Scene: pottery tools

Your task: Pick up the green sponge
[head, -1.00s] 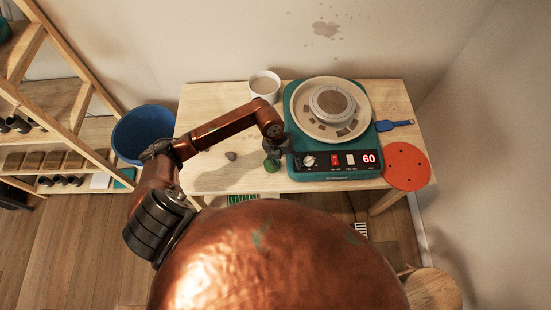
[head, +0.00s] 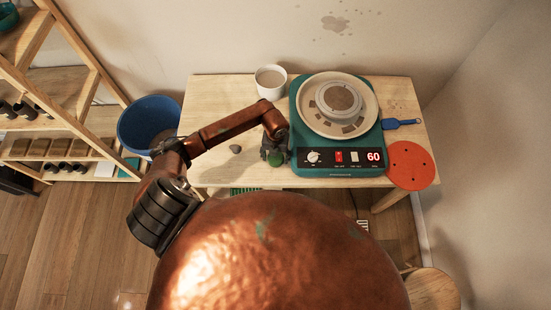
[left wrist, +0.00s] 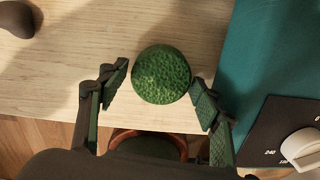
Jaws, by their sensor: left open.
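The green sponge (left wrist: 162,75) is round and rough, and lies on the wooden table near its front edge. In the left wrist view it sits just beyond and between the tips of my left gripper (left wrist: 160,98), which is open, with a finger on each side. In the head view the sponge (head: 275,159) shows small at the left gripper (head: 274,151), beside the pottery wheel, and is partly covered by the gripper. My right gripper is not in view.
The teal pottery wheel (head: 343,170) stands close on the right of the sponge. A small grey lump (head: 235,149) lies on the table (head: 210,112) to the left. A white cup (head: 271,82) stands behind. A blue bucket (head: 149,124) is left of the table.

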